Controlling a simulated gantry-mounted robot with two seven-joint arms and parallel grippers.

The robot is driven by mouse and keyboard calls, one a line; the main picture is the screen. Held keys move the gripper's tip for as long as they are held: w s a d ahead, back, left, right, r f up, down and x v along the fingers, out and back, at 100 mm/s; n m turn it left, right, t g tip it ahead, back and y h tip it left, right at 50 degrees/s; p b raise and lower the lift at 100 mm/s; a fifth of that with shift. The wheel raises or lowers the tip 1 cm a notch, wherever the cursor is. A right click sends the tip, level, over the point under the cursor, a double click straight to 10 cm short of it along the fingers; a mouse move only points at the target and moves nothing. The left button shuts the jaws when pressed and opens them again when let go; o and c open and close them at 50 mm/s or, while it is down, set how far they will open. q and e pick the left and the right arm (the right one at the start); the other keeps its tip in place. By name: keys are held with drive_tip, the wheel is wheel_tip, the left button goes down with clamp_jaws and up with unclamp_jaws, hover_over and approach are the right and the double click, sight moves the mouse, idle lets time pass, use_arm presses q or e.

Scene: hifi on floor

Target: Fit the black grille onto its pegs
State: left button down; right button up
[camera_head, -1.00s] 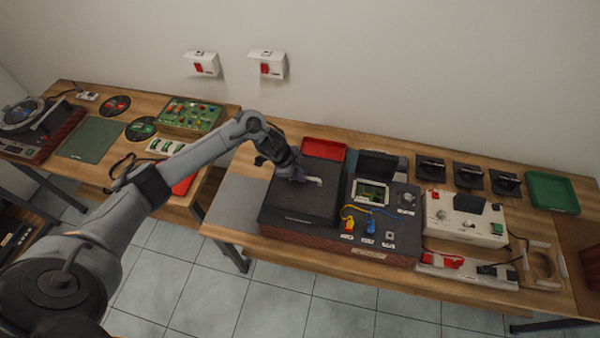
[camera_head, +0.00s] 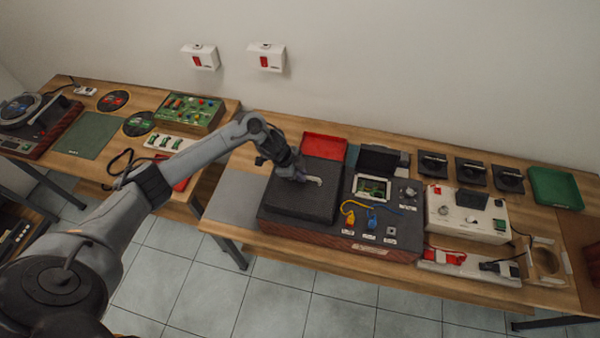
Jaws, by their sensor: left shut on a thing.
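The black grille (camera_head: 300,203) is a dark, square, fine-textured panel. It lies over the left part of the wood-sided hi-fi unit (camera_head: 330,240) on the right-hand bench. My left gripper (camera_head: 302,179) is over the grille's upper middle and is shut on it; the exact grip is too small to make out. A pale, bent piece (camera_head: 315,181) shows beside the fingertips. The pegs are hidden under the grille, and I cannot tell whether it is seated on them. My right gripper is not in view.
A red tray (camera_head: 324,147) stands just behind the grille. Right of it on the unit are a small screen (camera_head: 372,187) and yellow and blue plugs (camera_head: 371,220). A white device (camera_head: 468,214) is farther right. A grey mat (camera_head: 235,196) lies clear at the left.

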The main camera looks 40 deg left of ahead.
use_arm(q)
drive_tip(key=c, duration=1.1)
unclamp_jaws()
drive_tip(key=shift+o, duration=0.2)
drive_tip(key=v, duration=1)
drive_tip(key=shift+r, duration=0.35)
drive_tip(key=shift+s+a+r, duration=0.1)
drive_tip(key=shift+a, duration=0.05)
wheel_tip(320, 180, up, 8)
drive_tip(key=p, duration=0.8)
